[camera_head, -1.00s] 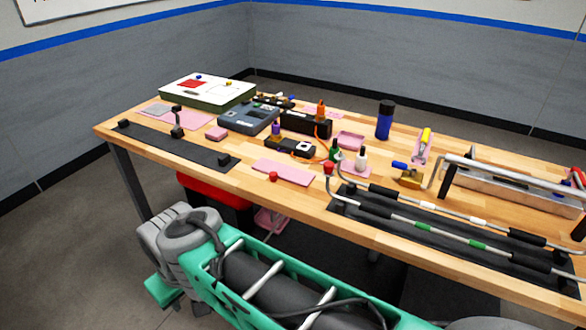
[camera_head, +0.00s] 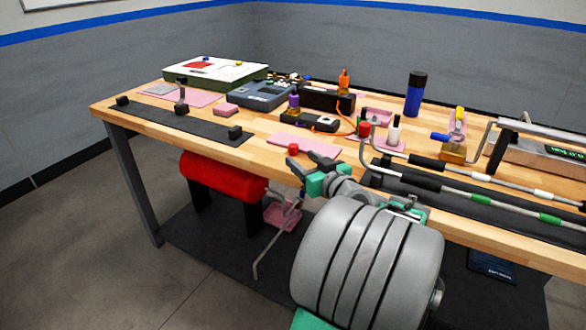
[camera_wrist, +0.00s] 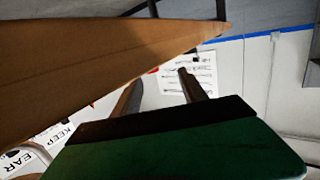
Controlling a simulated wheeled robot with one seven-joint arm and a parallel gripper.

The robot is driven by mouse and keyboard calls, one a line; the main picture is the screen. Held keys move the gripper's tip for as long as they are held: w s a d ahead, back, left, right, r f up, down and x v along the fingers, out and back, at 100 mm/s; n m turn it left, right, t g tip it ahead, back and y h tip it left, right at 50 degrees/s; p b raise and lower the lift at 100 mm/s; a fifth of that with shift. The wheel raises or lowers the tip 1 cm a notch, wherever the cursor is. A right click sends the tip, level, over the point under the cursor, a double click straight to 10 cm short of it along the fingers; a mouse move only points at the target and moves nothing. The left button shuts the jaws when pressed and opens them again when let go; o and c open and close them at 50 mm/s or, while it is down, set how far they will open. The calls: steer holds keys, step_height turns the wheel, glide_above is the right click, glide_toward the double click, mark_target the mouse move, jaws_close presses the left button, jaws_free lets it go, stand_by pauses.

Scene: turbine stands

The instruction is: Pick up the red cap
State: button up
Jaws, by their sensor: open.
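The small red cap (camera_head: 293,149) sits on the wooden table (camera_head: 262,160) near its front edge, just in front of a pink mat (camera_head: 300,142). My gripper (camera_head: 311,164) is open and empty at the table's front edge, close to the cap on its near right side. Its dark fingers are apart and do not visibly touch the cap. In the wrist view my gripper (camera_wrist: 158,82) shows two separated fingers with the table underside or edge at upper left. A tiny red spot lies between them; I cannot tell whether it is the cap.
A black strip (camera_head: 190,121) lies to the left. A red cylinder (camera_head: 222,177) is below the table.

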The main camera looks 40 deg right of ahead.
mark_target(296, 148)
steer(key=shift+s+d+r+h, duration=0.15)
steer(key=shift+d+h, duration=0.25)
steer(key=shift+d, duration=0.6)
steer(key=x, duration=0.6)
steer(key=shift+w+a+p, duration=0.25)
steer(key=shift+w+p, duration=0.05)
steer(key=shift+w, duration=0.15)
jaws_close()
